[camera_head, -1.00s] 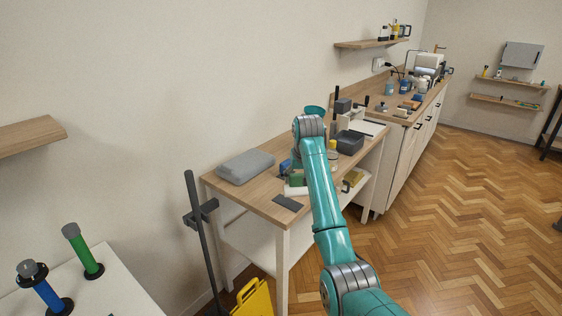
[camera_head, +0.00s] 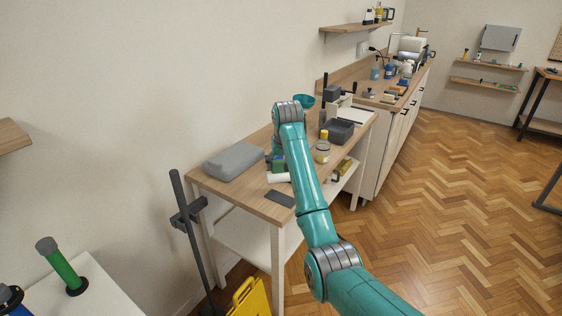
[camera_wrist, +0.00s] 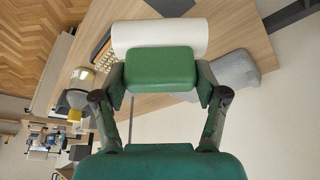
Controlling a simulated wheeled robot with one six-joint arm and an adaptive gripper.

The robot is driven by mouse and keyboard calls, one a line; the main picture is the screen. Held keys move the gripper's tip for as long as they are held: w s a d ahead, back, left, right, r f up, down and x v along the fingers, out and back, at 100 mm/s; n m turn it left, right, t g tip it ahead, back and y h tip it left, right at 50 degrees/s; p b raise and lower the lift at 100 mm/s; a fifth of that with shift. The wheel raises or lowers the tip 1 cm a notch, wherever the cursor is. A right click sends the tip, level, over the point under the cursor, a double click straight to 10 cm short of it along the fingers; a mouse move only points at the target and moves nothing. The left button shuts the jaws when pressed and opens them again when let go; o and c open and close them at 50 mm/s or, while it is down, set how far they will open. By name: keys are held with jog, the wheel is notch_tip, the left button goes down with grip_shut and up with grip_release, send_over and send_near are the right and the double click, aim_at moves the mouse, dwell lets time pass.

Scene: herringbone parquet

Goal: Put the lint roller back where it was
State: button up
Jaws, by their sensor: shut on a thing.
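The lint roller (camera_wrist: 160,36) has a white roll and what looks like a green handle (camera_wrist: 162,68). In the wrist view my gripper (camera_wrist: 161,82) has one finger on each side of the green part and is shut on it. The white roll lies crosswise just beyond the fingers, above or against the wooden tabletop; I cannot tell whether it touches. In the head view the white roll (camera_head: 278,178) shows low over the near part of the wooden table (camera_head: 240,193), below the green part. My arm hides most of the gripper there.
A grey folded cloth or cushion (camera_head: 233,160) lies left of the roller, and a dark flat piece (camera_head: 280,198) lies in front. A jar (camera_head: 322,152) and a dark grey bin (camera_head: 340,131) stand to the right. A yellow floor sign (camera_head: 249,301) stands below the table.

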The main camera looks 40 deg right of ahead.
aim_at(282, 176)
jog(key=shift+f, duration=3.55)
jog(key=shift+f, duration=0.25)
jog(key=o, duration=1.2)
jog(key=v, duration=1.2)
